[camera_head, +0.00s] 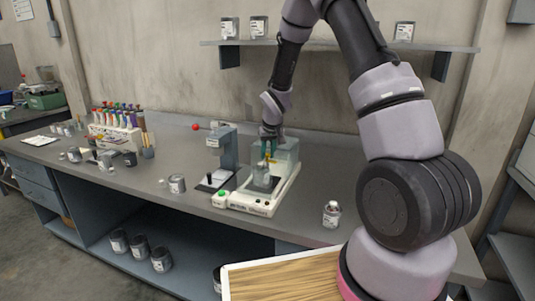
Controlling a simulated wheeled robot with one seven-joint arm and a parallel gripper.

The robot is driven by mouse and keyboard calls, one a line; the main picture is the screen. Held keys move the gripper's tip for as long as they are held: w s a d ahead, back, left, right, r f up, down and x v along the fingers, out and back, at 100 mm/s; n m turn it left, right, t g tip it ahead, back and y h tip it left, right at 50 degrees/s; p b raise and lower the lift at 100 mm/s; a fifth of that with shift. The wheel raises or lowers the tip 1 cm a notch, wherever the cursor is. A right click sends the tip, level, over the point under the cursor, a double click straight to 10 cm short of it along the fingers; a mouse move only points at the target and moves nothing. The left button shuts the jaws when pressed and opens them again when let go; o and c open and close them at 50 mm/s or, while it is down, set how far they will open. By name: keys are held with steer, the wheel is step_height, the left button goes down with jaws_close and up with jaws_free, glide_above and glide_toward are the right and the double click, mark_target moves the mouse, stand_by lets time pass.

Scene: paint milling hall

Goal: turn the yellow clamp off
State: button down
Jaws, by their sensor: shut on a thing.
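The yellow clamp (268,153) is a small yellow part on the pale machine (270,197), which has a clear guard and a metal can inside. My gripper (269,143) reaches down from above to the top of the clamp and is shut on it. The fingers are small in this view and partly merge with the teal part around them, so the exact grip is hard to see. The clamp's lower part and its turn angle cannot be made out clearly.
A can (177,184) stands left and another can (331,215) right on the grey bench (130,185). A shelf (330,44) with cans hangs behind.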

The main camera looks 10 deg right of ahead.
steer(key=c, duration=0.7)
jaws_free()
steer(key=shift+o, duration=0.2)
steer(key=v, duration=1)
steer(key=shift+s+r, duration=0.2)
steer(key=shift+r, duration=0.1)
